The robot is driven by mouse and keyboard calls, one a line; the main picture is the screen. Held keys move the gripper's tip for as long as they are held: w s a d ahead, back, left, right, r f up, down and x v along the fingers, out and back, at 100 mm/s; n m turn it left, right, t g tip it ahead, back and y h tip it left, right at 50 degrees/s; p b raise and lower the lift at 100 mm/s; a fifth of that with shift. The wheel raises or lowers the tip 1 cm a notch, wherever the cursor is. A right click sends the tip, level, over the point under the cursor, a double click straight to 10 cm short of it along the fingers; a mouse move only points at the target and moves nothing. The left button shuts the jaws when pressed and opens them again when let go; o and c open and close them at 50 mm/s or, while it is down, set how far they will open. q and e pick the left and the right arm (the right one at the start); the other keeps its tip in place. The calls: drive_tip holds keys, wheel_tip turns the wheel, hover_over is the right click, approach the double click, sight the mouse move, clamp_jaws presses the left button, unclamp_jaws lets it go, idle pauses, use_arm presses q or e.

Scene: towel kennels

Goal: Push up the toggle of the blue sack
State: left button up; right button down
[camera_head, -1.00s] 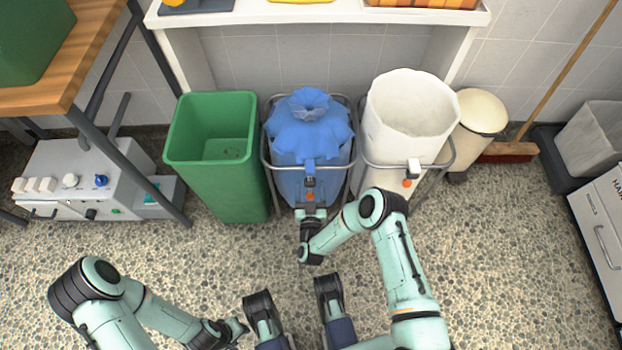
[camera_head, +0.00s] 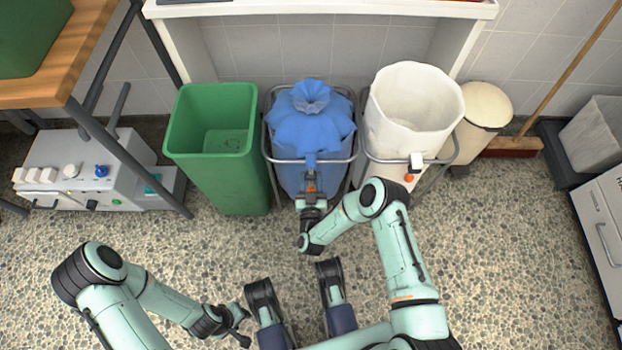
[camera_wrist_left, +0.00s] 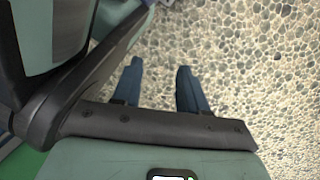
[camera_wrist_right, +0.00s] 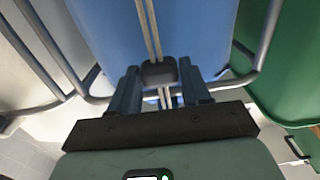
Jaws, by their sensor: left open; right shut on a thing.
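The blue sack (camera_head: 308,132) hangs gathered in a metal frame, between the green bin and the white sack. It fills the upper middle of the right wrist view (camera_wrist_right: 158,25). Two pale cords run down its front through a small dark grey toggle (camera_wrist_right: 158,72). My right gripper (camera_head: 311,188) is at the sack's lower front. In the right wrist view its fingers (camera_wrist_right: 158,90) close on the toggle from both sides. My left gripper (camera_head: 244,325) is open and empty, low over the floor, well away from the sack. The left wrist view shows only floor between its fingers (camera_wrist_left: 160,85).
The green bin (camera_head: 209,88) stands left of the blue sack. The open white sack (camera_head: 412,135) stands close on the right, with its own frame. A cream bin (camera_head: 484,105) and a broom (camera_head: 512,146) are further right.

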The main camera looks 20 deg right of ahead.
sight(311, 174)
wheel_tip(311, 174, up, 4)
drive_tip(key=p, duration=0.3)
drive_tip(key=shift+r+p, duration=0.25)
drive_tip(key=shift+p, duration=0.15)
use_arm(q)
drive_tip(key=w+d+r+t, duration=0.1)
drive_tip(key=w+r+t, duration=0.1)
drive_tip(key=w+r, duration=0.3)
drive_tip(key=shift+w+r+m+t, duration=0.3)
drive_tip(key=shift+w+t, duration=0.1)
drive_tip(key=shift+w, duration=0.85)
use_arm(e)
drive_tip(key=c, duration=0.6)
unclamp_jaws()
